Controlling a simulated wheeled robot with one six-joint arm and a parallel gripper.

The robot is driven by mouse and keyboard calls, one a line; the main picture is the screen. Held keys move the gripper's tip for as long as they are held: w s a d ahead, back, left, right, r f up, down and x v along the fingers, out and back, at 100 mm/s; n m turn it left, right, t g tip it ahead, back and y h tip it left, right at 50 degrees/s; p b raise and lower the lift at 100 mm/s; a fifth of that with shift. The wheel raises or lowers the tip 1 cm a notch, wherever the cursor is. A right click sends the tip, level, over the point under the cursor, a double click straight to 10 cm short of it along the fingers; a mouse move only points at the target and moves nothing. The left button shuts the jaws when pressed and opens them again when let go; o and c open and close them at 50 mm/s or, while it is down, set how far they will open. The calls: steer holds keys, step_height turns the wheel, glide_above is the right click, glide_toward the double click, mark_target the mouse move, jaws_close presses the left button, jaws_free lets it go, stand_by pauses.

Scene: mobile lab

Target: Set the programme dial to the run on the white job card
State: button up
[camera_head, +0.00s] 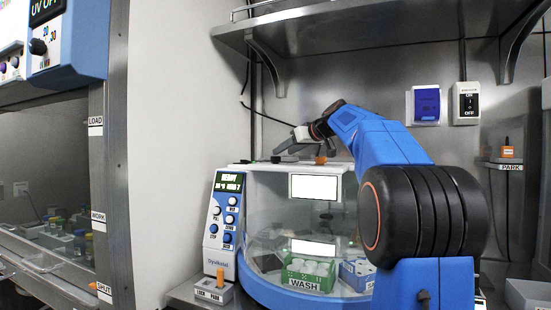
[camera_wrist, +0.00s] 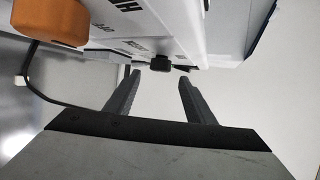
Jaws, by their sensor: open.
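My gripper (camera_head: 280,151) is above the top left of the blue-and-white machine (camera_head: 262,285). In the wrist view its two fingers (camera_wrist: 159,75) are apart, with nothing between them. A small black knob (camera_wrist: 160,63) on a white lettered surface shows just beyond the fingertips. I cannot tell if it is the programme dial. An orange knob (camera_wrist: 55,22) is at the upper left there. In the head view an orange knob (camera_head: 321,160) stands on the machine top. A blank-looking white rectangle (camera_head: 314,187) is on the clear front; I cannot tell if it is the job card.
A green WASH rack (camera_head: 305,276) sits inside the machine. A metal shelf (camera_head: 370,25) overhangs my arm. A LOCK/PARK block (camera_head: 213,290) is at the front left. A cabinet (camera_head: 60,200) stands left.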

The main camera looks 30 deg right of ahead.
mark_target(276, 160)
steer(key=x, duration=0.7)
steer(key=shift+f, duration=0.1)
steer(key=c, duration=1.1)
